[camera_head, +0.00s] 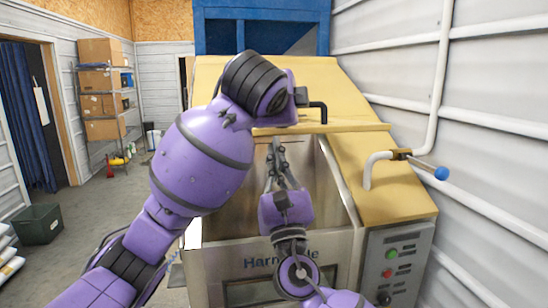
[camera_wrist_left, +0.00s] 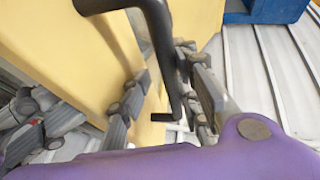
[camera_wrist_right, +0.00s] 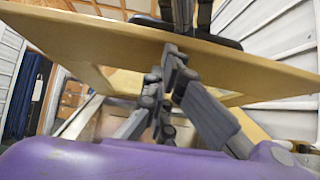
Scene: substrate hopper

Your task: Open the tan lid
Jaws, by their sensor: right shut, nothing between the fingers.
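The tan lid (camera_head: 322,128) of the hopper is raised at its front edge, with the metal interior showing below it. In the right wrist view its board (camera_wrist_right: 110,40) is tilted above my fingers. A black handle (camera_head: 318,108) is fixed on the lid; it also crosses the left wrist view (camera_wrist_left: 163,50). My left gripper (camera_wrist_left: 160,75) has its fingers spread on both sides of the handle; in the head view its fingers are hidden behind its wrist. My right gripper (camera_head: 275,148) is shut and empty, below the lid's front edge; its fingertips (camera_wrist_right: 170,65) are close against the lid.
A pipe with a blue-tipped lever (camera_head: 440,173) stands right of the opening, above a button panel (camera_head: 398,262). A white ribbed wall (camera_head: 480,120) is close on the right. A shelf with boxes (camera_head: 102,95) and open floor lie to the left.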

